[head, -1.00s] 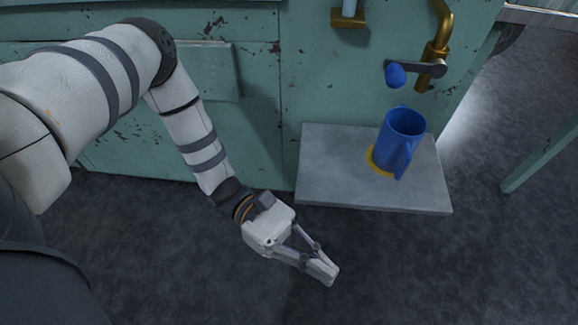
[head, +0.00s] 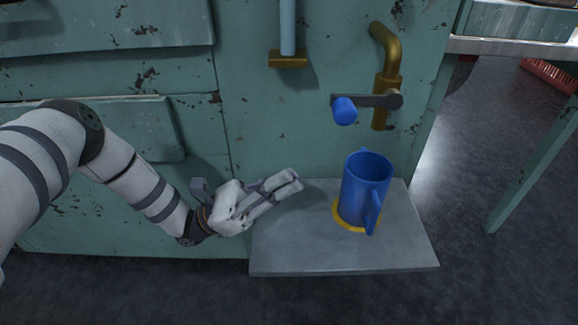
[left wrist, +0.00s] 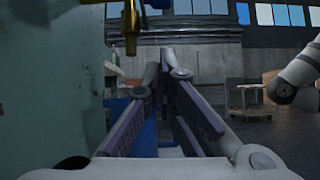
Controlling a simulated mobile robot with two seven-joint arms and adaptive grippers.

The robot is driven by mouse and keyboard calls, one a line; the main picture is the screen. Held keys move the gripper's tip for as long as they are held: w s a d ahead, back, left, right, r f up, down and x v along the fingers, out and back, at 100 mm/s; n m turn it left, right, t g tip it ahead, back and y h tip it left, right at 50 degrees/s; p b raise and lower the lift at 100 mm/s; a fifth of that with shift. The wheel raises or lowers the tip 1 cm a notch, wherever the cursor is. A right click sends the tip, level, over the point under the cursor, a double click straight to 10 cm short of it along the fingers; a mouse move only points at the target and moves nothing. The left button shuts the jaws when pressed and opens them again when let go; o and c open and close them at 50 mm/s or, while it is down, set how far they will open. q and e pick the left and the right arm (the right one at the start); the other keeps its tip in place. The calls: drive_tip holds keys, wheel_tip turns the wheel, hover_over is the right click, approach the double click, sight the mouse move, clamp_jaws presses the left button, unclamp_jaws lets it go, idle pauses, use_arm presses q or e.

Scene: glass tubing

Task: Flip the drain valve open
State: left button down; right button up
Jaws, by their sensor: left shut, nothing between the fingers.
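The drain valve is a brass pipe (head: 386,62) on the green cabinet front, with a dark lever (head: 372,101) ending in a blue knob (head: 344,111). The lever points left, about level, and the knob is at its left end. My left gripper (head: 294,180) is shut and empty, below and left of the knob and apart from it. A blue mug (head: 364,190) stands upright on the grey shelf below the valve, right of the gripper. In the left wrist view the brass pipe (left wrist: 131,28) shows beyond the fingers (left wrist: 160,75). My right gripper is not in view.
The grey shelf (head: 290,245) juts out from the cabinet (head: 260,110), with a yellow ring (head: 338,213) under the mug. A brass fitting with a light blue tube (head: 288,28) is left of the valve. A green table leg (head: 530,170) stands at right.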

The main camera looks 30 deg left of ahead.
use_arm(q)
drive_tip(key=w+d+r+p, duration=0.1)
drive_tip(key=w+d+r, duration=0.2)
drive_tip(key=d+r, duration=0.2)
drive_tip(key=shift+d+r, duration=0.25)
drive_tip(key=shift+r, duration=1.3)
drive_tip(key=shift+w+r+p, duration=0.1)
drive_tip(key=shift+p, duration=0.3)
